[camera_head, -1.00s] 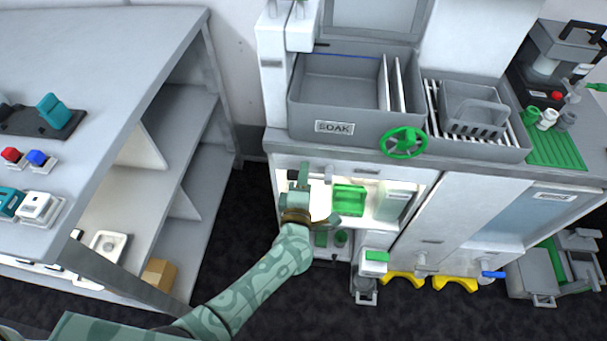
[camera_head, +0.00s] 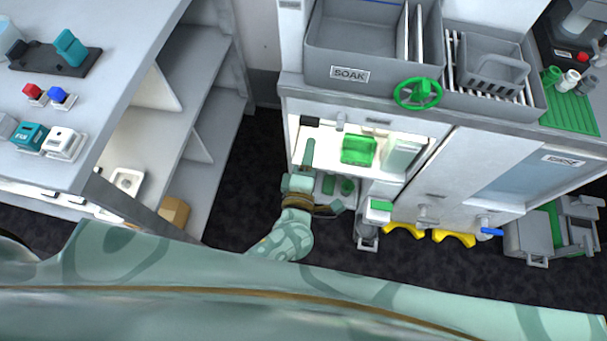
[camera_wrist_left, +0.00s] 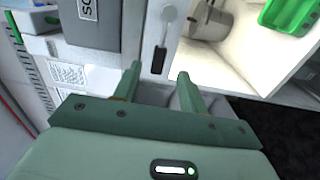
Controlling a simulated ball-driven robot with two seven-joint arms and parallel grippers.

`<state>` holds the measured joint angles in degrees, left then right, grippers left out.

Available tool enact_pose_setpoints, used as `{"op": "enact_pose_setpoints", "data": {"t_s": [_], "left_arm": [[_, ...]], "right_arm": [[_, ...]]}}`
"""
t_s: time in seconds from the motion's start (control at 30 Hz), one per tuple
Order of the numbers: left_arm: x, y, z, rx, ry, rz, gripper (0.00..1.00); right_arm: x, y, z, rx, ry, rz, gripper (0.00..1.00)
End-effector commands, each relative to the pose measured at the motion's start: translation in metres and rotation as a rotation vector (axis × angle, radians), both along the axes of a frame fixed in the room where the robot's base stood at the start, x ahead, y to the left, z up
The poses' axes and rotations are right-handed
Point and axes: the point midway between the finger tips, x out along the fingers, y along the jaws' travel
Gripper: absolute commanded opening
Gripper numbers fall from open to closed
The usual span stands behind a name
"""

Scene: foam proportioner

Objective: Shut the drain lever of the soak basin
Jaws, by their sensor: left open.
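The soak basin (camera_head: 345,91) is a grey tub with a SOAK label at the upper middle of the head view. On the pale front edge below it sits a small lever with a round grey pivot (camera_wrist_left: 168,14) and a black handle (camera_wrist_left: 159,60). In the head view the black handle (camera_head: 309,121) lies to the left of the pivot (camera_head: 340,121). My left gripper (camera_head: 309,160) is open and empty, just below the handle. In the wrist view its fingertips (camera_wrist_left: 158,74) stand either side of the handle's end, apparently short of it. My right gripper is not in view.
A green handwheel (camera_head: 418,93) is right of the label. A lit cabinet opening below holds a green box (camera_head: 359,150). A white shelf unit (camera_head: 212,125) stands left, with dark floor between.

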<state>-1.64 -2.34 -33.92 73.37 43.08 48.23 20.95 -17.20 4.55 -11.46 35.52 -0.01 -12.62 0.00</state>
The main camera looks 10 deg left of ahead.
Motion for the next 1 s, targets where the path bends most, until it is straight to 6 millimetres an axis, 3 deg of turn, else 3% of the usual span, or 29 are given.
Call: {"op": "enact_pose_setpoints", "data": {"t_s": [0.13, 0.33, 1.0], "left_arm": [[-0.037, 0.000, 0.000, 0.000, 0.002, -0.001, 0.42], [-0.064, 0.000, 0.000, 0.001, 0.001, 0.000, 0.42], [-0.069, 0.000, -0.001, 0.000, 0.001, 0.000, 0.42]], "right_arm": [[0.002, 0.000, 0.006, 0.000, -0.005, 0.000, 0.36], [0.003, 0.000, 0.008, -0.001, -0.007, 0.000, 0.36], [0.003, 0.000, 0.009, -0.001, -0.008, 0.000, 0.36]]}}
